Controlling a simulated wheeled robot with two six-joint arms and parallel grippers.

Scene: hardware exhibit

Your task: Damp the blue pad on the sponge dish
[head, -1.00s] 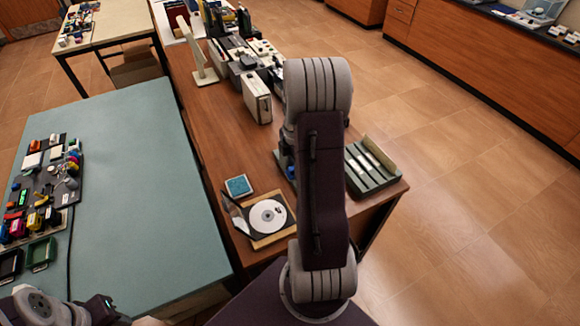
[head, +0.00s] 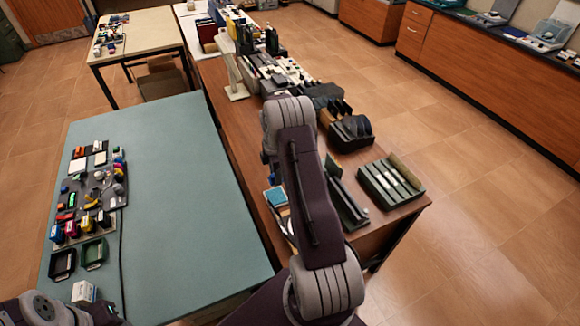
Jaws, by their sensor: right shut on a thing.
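A small blue-teal square (head: 276,196) lies on the brown table beside the disc. I cannot tell whether it is the sponge in its dish or the pad. My right arm rises from the bottom centre and bends over this table. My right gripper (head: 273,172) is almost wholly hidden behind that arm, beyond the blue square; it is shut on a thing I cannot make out. No other blue pad shows clearly. My left arm shows only at the bottom left corner, and its gripper is out of view.
A white disc (head: 288,226) is partly behind my arm. A green slotted rack (head: 390,181) stands at the table's right end, with a dark holder (head: 350,131) behind it. The teal table (head: 170,190) has several small items on its left and free room in the middle.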

